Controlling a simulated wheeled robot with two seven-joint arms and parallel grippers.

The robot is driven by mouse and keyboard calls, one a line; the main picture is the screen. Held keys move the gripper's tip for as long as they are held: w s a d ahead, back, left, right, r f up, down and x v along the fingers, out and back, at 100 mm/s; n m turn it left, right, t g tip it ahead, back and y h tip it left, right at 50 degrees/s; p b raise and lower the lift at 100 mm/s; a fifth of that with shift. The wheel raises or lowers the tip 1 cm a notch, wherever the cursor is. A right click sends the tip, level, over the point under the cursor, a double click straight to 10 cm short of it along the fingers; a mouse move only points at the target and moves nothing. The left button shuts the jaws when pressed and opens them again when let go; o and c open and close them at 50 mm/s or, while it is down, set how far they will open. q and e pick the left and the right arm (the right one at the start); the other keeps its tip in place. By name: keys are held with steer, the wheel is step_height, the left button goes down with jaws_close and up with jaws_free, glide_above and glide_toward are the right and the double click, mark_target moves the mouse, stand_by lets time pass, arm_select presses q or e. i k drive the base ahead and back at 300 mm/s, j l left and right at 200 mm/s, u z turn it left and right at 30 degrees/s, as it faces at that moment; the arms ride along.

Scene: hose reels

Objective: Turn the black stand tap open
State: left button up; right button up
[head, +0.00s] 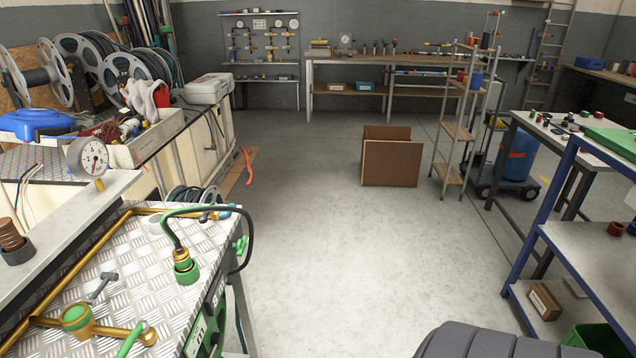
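I cannot pick out a clearly black stand tap in the head view. At the lower left, a tread-plate bench top (140,255) carries brass pipework (45,262). A small tap with a grey lever handle (102,285) stands on it. Near it is a round fitting with a green top (76,317) on a brass body. A green and brass hose connector (185,267) stands upright on the plate, with a dark green hose looping from it over the right edge. Neither of my grippers is in view.
A pressure gauge (88,157) stands on the ledge behind the plate. Hose reels (75,58) fill the back left. An open cardboard box (390,163) sits on the floor. A blue-framed shelf table (590,250) stands at the right. The middle floor is clear.

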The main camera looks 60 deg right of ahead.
mark_target(201, 219)
steer(key=z, duration=1.1)
